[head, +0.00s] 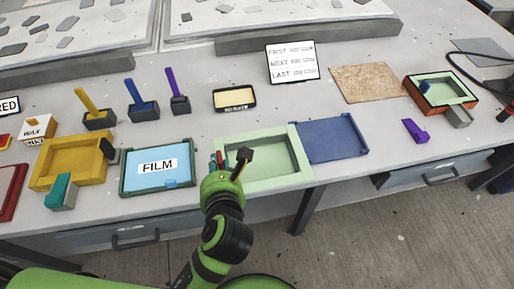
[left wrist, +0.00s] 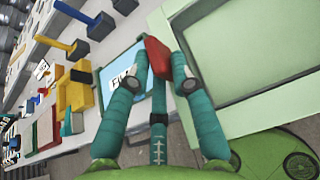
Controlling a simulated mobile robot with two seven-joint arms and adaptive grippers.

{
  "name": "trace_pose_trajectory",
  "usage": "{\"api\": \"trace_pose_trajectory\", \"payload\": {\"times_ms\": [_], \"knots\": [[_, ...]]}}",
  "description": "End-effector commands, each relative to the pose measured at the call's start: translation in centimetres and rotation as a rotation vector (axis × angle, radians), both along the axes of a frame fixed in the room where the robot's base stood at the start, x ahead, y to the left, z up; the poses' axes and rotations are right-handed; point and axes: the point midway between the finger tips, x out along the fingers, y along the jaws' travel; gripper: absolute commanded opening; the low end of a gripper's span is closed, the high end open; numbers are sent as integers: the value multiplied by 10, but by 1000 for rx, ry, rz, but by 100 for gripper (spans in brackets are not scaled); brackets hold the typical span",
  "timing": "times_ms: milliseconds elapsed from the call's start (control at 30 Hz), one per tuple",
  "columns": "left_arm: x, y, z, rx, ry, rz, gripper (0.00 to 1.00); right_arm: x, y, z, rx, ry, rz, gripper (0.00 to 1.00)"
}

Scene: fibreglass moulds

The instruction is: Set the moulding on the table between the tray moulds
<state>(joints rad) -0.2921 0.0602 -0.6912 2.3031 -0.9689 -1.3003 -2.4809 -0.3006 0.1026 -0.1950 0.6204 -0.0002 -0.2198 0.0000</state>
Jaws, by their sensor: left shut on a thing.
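A red piece (left wrist: 157,55), which I take to be the moulding, is pinched between the fingertips of my left gripper (left wrist: 155,62) in the left wrist view. In the head view my left gripper (head: 222,165) is over the gap between the FILM tray mould (head: 128,188) and the light green tray mould (head: 302,176); only a sliver of red shows there. I cannot tell whether the piece touches the table. A blue tray mould (head: 335,140) adjoins the green one on the right. A yellow tray mould (head: 68,178) stands to the left. My right gripper is not in view.
Yellow, blue and purple-handled tools (head: 143,108) stand behind the trays.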

Motion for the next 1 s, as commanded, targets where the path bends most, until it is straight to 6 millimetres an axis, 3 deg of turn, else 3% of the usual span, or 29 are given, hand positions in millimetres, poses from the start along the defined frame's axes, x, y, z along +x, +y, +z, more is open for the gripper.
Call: {"api": "trace_pose_trajectory", "payload": {"times_ms": [167,367,600,767,1000], "knots": [[17,10,-10,4,-3,0,0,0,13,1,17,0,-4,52],[58,31,-38,3,-2,0,0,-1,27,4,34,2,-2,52],[96,50,-63,1,-2,-1,0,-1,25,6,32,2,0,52],[103,54,-72,-3,0,-1,0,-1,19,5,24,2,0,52],[102,54,-106,-2,1,-1,0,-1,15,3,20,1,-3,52]]}}
